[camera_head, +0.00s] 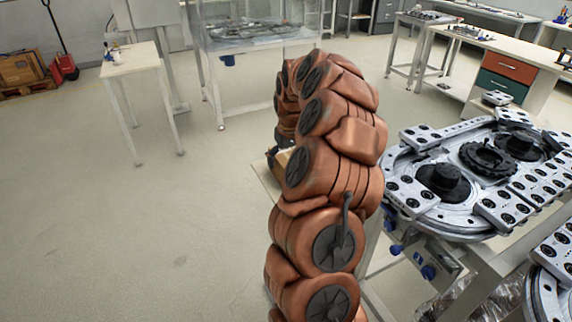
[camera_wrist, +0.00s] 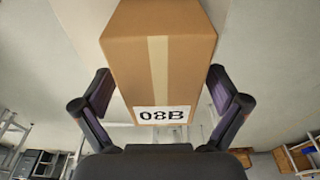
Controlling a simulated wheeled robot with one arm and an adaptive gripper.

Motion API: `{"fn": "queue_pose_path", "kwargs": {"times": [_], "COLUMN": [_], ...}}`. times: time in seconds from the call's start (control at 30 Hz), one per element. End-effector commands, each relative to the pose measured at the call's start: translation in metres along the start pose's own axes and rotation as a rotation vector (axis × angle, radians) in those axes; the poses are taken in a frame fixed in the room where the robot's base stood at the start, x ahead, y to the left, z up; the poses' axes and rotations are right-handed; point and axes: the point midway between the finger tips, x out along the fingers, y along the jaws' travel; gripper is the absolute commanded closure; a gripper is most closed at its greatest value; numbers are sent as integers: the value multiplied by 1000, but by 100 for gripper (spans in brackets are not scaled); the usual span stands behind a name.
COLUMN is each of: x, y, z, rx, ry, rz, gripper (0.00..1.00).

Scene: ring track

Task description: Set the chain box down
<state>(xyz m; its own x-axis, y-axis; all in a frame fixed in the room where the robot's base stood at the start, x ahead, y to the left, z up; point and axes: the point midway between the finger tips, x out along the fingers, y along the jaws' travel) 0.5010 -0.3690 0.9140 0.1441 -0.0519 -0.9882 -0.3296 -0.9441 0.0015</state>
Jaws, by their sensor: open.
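A brown cardboard box (camera_wrist: 185,60) with a pale tape strip and a white label (camera_wrist: 160,115) fills the top middle of the wrist view. My gripper (camera_wrist: 160,84) is open, with one finger on each side of the box's near end. Whether either finger touches the box I cannot tell. In the head view, a small part of a box (camera_head: 284,160) shows behind my arm, by a pale tabletop (camera_head: 264,182). My arm hides the gripper and most of that box there.
A ring track (camera_head: 440,228) with several grey carriers and dark parts stands close on the right. A narrow white table (camera_head: 130,60) stands at the back left, and a glass-walled case (camera_head: 260,42) is behind my arm. The floor at left is clear.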

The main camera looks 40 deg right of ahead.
Motion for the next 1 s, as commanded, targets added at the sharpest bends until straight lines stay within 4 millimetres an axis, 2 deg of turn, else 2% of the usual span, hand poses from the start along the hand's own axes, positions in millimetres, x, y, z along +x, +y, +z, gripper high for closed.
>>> {"fn": "queue_pose_path", "kwargs": {"times": [0.3, 0.5, 0.7, 0.87, 0.97, 1.0], "x": [-60, -89, -102, -104, -106, -108], "y": [1, 0, 0, -1, -11, -20], "z": [-1, 0, 0, 0, 2, 4], "rx": [1, 1, 0, -1, -16, -30], "ry": [4, -1, -1, -2, -3, -4], "rz": [1, -1, 0, -1, -8, -13], "gripper": [2, 2, 2, 2, 2, 2]}}
